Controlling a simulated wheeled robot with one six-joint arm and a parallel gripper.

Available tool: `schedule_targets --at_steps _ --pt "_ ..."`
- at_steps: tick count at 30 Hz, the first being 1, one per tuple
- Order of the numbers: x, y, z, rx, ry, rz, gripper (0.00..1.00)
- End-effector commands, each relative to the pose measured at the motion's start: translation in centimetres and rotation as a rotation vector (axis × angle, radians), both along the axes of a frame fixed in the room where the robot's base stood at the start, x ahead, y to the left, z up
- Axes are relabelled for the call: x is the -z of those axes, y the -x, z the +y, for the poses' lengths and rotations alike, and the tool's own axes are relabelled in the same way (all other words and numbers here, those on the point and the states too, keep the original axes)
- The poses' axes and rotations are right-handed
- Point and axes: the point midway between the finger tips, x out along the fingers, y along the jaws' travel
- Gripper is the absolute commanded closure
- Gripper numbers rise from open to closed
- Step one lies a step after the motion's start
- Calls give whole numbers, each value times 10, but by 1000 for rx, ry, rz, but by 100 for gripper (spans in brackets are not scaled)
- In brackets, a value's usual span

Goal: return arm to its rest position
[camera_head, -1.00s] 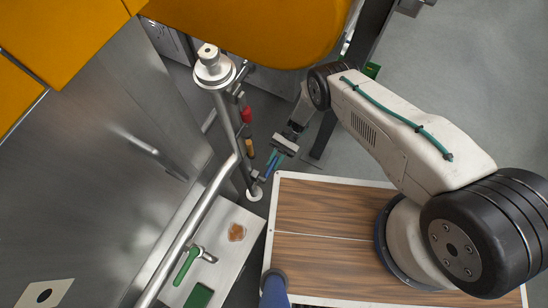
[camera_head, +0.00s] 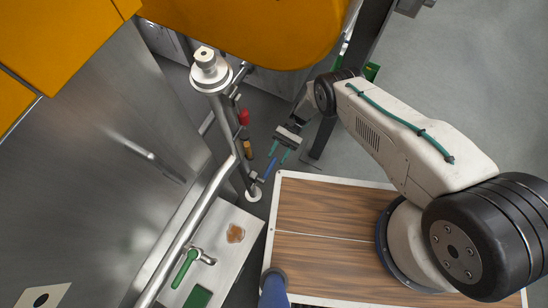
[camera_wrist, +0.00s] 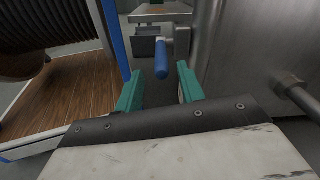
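My gripper (camera_head: 279,151) hangs at the end of the bent arm, beside the vertical steel pipe. Its two teal fingers are spread apart, and they also show apart in the wrist view (camera_wrist: 159,74). A blue lever handle (camera_head: 269,168) is low on the pipework, just beyond the fingertips. In the wrist view the blue handle (camera_wrist: 161,68) appears in line with the gap between the fingers, with visible space on both sides. Nothing is held.
The steel pipe (camera_head: 226,130) carries a red handle (camera_head: 244,117) and an amber one (camera_head: 247,149). A steel cabinet (camera_head: 90,170) stands left and an orange housing (camera_head: 250,30) overhead. A dark post (camera_head: 325,135) is right of the gripper. Grey floor (camera_head: 470,90) is open at right.

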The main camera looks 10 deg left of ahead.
Motion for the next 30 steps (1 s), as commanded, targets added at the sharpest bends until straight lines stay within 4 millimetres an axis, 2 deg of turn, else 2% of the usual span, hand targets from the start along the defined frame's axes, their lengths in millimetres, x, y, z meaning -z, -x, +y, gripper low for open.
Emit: schedule_targets --at_steps 3,9,25,30 --pt "0 -14 -6 1 -1 0 61" --pt "-1 -22 -9 -1 0 2 61" --pt "-1 -21 -8 -5 5 -1 61" --pt "10 -9 2 -77 92 -43 61"
